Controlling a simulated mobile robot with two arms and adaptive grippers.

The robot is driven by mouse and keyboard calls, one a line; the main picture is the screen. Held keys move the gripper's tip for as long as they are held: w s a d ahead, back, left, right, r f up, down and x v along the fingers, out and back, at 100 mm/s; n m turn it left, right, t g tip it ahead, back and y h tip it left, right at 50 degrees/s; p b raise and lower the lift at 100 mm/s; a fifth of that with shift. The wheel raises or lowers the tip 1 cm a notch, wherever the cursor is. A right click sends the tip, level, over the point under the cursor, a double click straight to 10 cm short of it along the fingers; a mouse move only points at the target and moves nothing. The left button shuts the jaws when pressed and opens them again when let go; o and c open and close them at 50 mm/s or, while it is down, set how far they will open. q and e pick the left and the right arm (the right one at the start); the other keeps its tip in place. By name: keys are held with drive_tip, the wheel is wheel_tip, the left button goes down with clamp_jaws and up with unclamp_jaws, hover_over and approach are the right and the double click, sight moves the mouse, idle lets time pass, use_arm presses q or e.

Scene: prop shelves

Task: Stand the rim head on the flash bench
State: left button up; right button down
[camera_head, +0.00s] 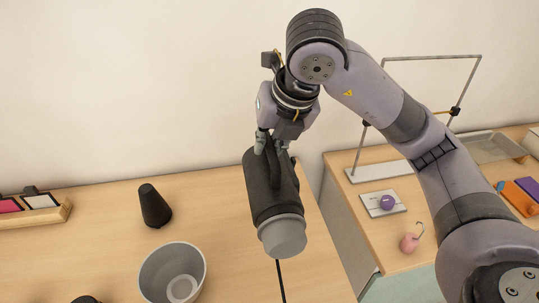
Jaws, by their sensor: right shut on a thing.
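The rim head (268,187) looks like a dark cylindrical flash head with a light grey round end and a handle on its side. My right gripper (272,145) is shut on it near its upper end. The head hangs tilted, its grey end pointing down and slightly right, in front of the light wooden bench (110,215) that I take for the flash bench. It appears to be held above the bench, near its right edge; the gap is hard to judge. A thin black cable shows below it. My left gripper is out of view.
A dark cone (154,206) and a grey bowl-shaped reflector (150,268) stand on the bench, left of the head. A wooden rack of cards (45,215) is at far left.

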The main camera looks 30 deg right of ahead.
sight(289, 183)
wheel_tip(289, 183, down, 14)
drive_tip(key=shift+w+r, duration=0.1)
drive_tip(key=shift+r, duration=0.05)
drive_tip(key=shift+f, duration=0.4)
drive_tip(key=shift+f+p, duration=0.35)
drive_tip(key=shift+f, duration=1.4)
drive_tip(key=c, duration=2)
unclamp_jaws()
drive_tip(key=shift+f, duration=0.15)
drive_tip(key=shift+c, duration=0.2)
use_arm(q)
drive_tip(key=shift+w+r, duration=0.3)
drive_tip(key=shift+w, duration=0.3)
use_arm(e)
drive_tip(key=o, duration=0.5)
drive_tip(key=shift+c, duration=0.2)
drive_tip(key=v, duration=1.2)
drive_tip(key=shift+b, duration=0.4)
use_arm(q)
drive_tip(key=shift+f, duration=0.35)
